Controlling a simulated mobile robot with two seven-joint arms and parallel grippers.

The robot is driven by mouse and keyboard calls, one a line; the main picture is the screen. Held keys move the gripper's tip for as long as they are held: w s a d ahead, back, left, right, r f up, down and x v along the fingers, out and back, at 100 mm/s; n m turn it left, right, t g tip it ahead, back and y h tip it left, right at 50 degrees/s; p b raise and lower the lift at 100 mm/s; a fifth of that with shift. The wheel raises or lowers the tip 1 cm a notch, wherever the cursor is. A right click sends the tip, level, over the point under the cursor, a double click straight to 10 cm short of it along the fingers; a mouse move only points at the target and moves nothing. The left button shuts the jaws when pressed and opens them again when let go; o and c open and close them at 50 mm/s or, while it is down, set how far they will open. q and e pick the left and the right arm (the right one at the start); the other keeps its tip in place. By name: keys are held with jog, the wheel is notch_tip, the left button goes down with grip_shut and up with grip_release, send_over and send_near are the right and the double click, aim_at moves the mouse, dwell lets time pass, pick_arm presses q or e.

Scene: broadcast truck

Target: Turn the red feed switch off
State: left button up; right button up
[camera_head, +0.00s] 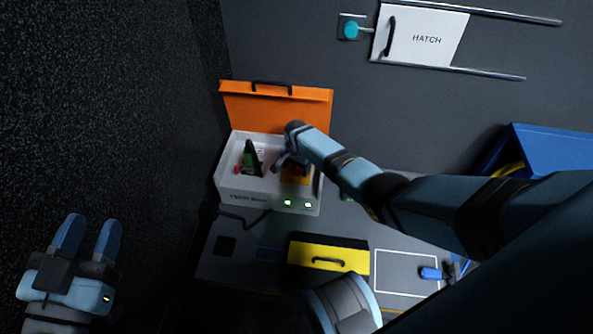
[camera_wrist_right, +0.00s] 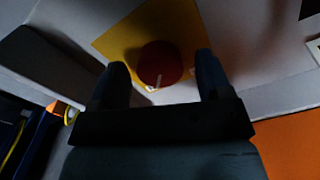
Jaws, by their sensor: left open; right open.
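The red feed switch (camera_head: 296,171) is a round red knob with a pale pointer mark, on a yellow plate (camera_head: 300,180) in the white box (camera_head: 228,180). In the right wrist view the red knob (camera_wrist_right: 160,63) lies between the two fingers of my right gripper (camera_wrist_right: 162,80), which is open. I cannot tell whether a finger touches it. In the head view my right gripper (camera_head: 284,162) reaches into the box and partly hides the knob. My left gripper (camera_head: 87,238) is open and empty at the lower left, far from the box.
The box's orange lid (camera_head: 275,105) stands open behind. A green and black lever (camera_head: 251,160) stands left of the knob. A yellow drawer (camera_head: 328,257) and a blue bin (camera_head: 550,150) are nearby.

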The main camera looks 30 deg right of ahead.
jog(key=shift+f, duration=0.1)
jog(key=c, duration=0.9)
